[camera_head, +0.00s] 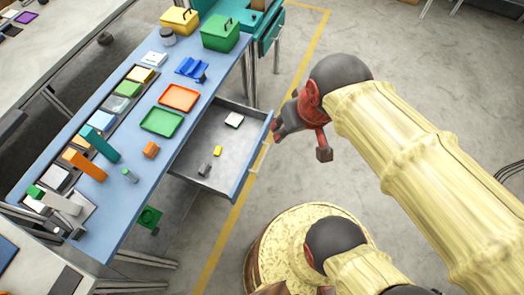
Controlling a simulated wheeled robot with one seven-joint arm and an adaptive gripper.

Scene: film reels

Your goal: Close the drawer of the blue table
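The blue table (128,203) runs diagonally across the left half of the head view. Its drawer (218,133) is pulled out from the right side, showing a grey inside. The drawer front has a pale handle (261,157) along its outer face. A white block, a small yellow block and grey pieces lie in the drawer. My gripper (301,143) is just right of the drawer front, near its far end. Its red and dark fingers are spread apart with nothing between them. Contact with the drawer front cannot be told.
Green tray (163,122), orange tray (179,97), green box (220,33) and several blocks stand on the tabletop. A teal cabinet (271,33) stands behind. A yellow line (236,213) crosses the floor beside the drawer.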

